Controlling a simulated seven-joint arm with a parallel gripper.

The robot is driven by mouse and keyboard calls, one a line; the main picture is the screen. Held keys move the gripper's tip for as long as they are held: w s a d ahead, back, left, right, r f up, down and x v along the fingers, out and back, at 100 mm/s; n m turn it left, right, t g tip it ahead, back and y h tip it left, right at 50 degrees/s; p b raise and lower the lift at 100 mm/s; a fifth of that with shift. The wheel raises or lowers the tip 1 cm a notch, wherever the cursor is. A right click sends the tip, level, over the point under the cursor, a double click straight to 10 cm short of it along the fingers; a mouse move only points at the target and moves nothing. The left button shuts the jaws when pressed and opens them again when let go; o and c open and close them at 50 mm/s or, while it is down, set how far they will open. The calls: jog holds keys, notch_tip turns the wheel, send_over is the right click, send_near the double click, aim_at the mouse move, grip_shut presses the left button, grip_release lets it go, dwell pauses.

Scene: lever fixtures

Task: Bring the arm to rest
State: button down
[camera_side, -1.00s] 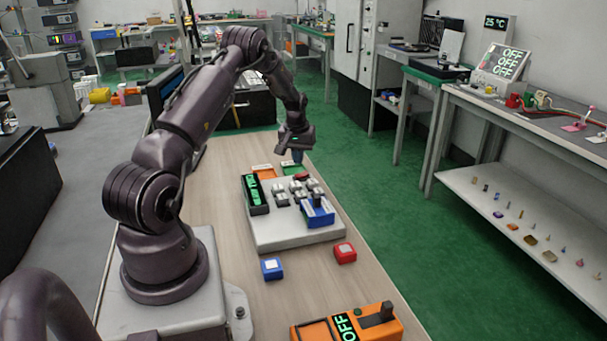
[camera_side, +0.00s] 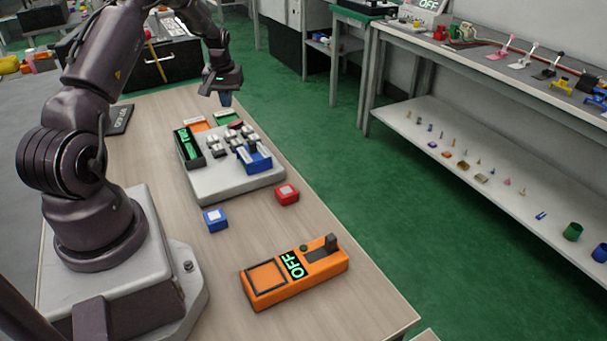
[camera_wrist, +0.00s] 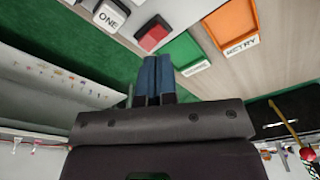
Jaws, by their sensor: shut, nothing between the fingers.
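My gripper (camera_side: 226,99) hangs from my arm above the far end of the table. It is shut and empty, pointing down, just above and apart from the green tray (camera_side: 229,117) and the orange tray (camera_side: 197,125). In the wrist view its two blue fingers (camera_wrist: 153,70) are together with nothing between them. The grey board (camera_side: 235,186) with several buttons, a green-lit display (camera_side: 188,146) and a blue fixture (camera_side: 254,158) lies nearer.
A blue block (camera_side: 215,220) and a red block (camera_side: 287,194) sit on the table between the board and the lever box. A dark plate (camera_side: 117,119) lies at the left. A bench with shelves (camera_side: 460,150) stands across the green floor.

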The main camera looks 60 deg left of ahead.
jog(key=s+d+r+m, duration=0.1)
jog(key=d+r+m, duration=0.2)
jog(key=d+r, duration=0.65)
jog(key=s+d+r+m, duration=0.15)
jog(key=d+r, duration=0.45)
jog(key=d, duration=0.7)
jog(key=s+d+r+m+t, duration=0.2)
jog(key=s+d+r+m, duration=0.1)
jog(key=d, duration=0.6)
jog(key=s+d+r+m+t+h, duration=0.1)
jog(key=s+d+r+m+t, duration=0.2)
jog(key=d, duration=0.7)
jog(key=s+r+m, duration=0.1)
jog(key=s+r, duration=0.1)
jog(key=s, duration=0.1)
jog(key=shift+s+r, duration=0.2)
jog(key=shift+s, duration=0.2)
